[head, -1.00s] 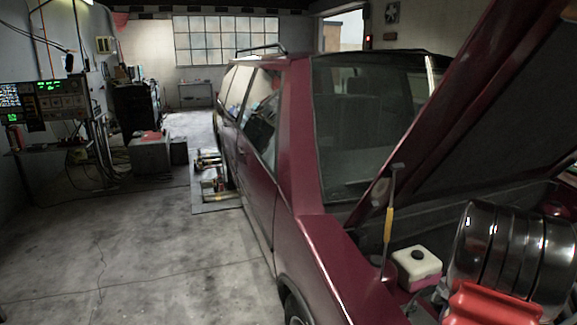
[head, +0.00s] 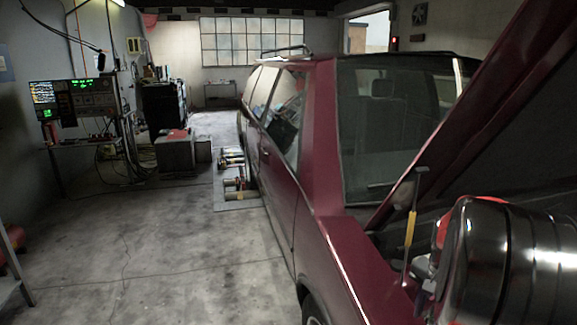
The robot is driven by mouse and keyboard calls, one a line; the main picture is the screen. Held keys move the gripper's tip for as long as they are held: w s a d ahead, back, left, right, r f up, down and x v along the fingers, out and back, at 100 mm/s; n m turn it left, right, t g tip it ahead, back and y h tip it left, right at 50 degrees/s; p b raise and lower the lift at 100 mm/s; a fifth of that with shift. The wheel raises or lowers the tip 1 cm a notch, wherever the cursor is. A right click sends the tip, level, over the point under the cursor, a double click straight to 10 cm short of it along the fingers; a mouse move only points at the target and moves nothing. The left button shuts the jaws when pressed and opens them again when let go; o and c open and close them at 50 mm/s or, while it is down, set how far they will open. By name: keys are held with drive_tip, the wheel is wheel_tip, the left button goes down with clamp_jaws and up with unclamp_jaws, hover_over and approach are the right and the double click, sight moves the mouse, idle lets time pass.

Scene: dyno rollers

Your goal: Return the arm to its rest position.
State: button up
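A glossy black, banded cylindrical part with red behind it fills the lower right of the head view; it looks like a link of my arm. It stands in front of the open engine bay of the dark red car (head: 318,140). The raised hood (head: 455,125) slopes up to the right above it. My gripper's fingers do not show, so their opening and any hold are hidden.
A yellow-and-grey rod (head: 410,228) stands upright under the hood. Rollers (head: 237,185) lie on the floor beside the car. An instrument bench (head: 85,100) and grey box (head: 175,152) stand left. A metal stand (head: 12,262) is at lower left. The concrete floor (head: 150,255) between is mostly clear.

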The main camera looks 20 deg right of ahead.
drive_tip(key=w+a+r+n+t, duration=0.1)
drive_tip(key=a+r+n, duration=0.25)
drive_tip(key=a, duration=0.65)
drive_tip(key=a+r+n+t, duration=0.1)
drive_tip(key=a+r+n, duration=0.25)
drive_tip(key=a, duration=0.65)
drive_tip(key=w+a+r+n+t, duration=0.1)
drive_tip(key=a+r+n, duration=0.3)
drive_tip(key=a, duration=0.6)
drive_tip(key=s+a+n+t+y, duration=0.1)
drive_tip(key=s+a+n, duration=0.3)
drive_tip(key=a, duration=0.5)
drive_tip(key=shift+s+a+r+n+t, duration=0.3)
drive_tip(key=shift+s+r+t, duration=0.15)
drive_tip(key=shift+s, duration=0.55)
